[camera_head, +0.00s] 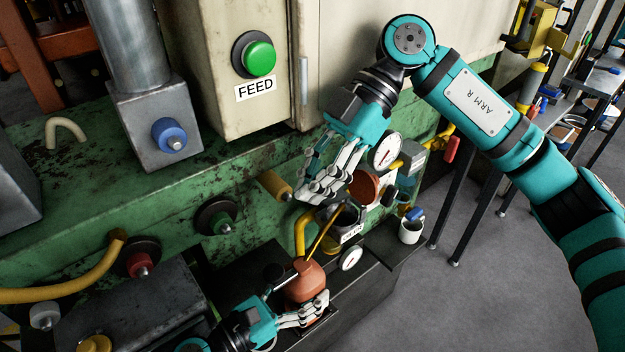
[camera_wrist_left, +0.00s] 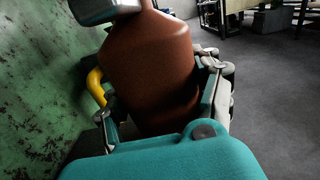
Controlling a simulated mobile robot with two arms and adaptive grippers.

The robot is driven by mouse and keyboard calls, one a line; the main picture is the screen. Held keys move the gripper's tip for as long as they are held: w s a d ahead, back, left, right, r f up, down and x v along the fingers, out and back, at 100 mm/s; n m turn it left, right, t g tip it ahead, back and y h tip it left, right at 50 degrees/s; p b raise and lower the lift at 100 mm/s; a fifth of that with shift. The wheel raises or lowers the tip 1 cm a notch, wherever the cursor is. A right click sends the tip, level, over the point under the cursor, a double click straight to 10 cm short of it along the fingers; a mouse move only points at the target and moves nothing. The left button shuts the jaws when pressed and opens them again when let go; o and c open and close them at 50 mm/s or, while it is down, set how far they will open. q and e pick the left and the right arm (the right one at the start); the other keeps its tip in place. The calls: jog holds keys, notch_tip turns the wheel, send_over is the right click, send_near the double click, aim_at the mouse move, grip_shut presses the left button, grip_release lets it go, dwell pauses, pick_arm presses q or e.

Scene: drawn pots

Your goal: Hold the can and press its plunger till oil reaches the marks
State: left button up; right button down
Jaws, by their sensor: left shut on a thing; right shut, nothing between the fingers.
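The reddish-brown can (camera_head: 306,281) stands low in front of the green machine, its thin yellow spout (camera_head: 321,233) slanting up to a dark cup (camera_head: 345,220) with a white label. My left gripper (camera_head: 312,312) is shut around the can's body; the can also fills the left wrist view (camera_wrist_left: 152,70). A grey metal part (camera_wrist_left: 105,10) juts at the can's top there; I cannot tell whether it is the plunger. My right gripper (camera_head: 322,188) is shut and empty, above the cup and apart from the can. The oil level and marks cannot be made out.
A tan knob (camera_head: 275,186) sticks out just left of my right gripper. A brown round lid (camera_head: 366,187) and a white gauge (camera_head: 385,151) lie to its right. A lower gauge (camera_head: 350,258) and a white mug (camera_head: 411,231) are near the cup. Open floor lies right.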

dwell(0.4)
pick_arm(q)
jog(key=o, duration=1.7)
jog(key=shift+o, duration=0.2)
jog(key=shift+a, duration=0.1)
jog(key=shift+v, duration=3.7)
jog(key=shift+s, duration=0.1)
